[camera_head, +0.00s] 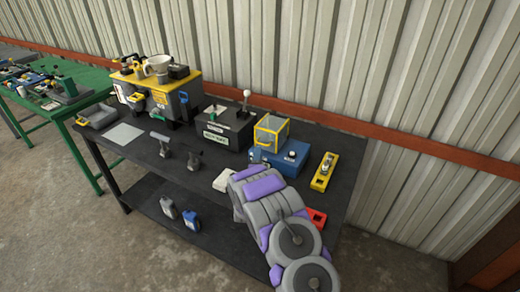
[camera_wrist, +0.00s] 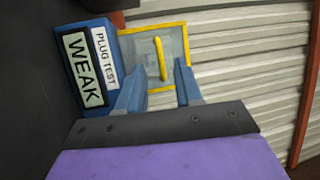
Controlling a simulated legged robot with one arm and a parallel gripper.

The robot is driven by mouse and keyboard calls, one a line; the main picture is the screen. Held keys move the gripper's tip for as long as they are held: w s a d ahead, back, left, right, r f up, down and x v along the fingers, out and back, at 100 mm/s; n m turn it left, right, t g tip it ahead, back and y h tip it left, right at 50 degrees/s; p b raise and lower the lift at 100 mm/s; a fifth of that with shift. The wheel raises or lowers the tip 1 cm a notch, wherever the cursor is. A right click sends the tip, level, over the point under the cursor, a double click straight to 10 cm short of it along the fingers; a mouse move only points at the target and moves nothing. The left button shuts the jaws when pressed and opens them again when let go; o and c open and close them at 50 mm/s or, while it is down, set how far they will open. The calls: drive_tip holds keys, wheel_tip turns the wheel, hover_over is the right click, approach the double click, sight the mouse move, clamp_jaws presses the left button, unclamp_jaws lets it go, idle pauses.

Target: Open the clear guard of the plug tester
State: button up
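The plug tester is a blue box (camera_head: 290,157) on the dark table, right of centre in the head view. The labels "PLUG TEST" and "WEAK" (camera_wrist: 83,70) are on the blue side at left. My gripper (camera_wrist: 160,68) is open, its two blue fingers pointing at the guard, one either side of the handle's lower part. I cannot tell if they touch it.
A corrugated wall (camera_head: 390,80) closes off the back.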

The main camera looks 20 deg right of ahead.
sight(264, 140)
drive_tip(key=w+d, duration=0.4)
drive_tip(key=shift+d+r+b, duration=0.1)
drive_tip(key=shift+r+b, duration=0.15)
drive_tip(key=shift+b, duration=0.05)
drive_tip(key=shift+w+a+r, duration=0.1)
drive_tip(key=shift+a+r, duration=0.1)
drive_tip(key=shift+a, duration=0.6)
drive_tip(key=shift+c, duration=0.4)
drive_tip(key=c, duration=0.3)
drive_tip(key=shift+d, duration=0.45)
clamp_jaws()
drive_tip(key=shift+f, duration=0.1)
drive_tip(key=shift+a+f, duration=0.15)
drive_tip(key=shift+f, duration=0.05)
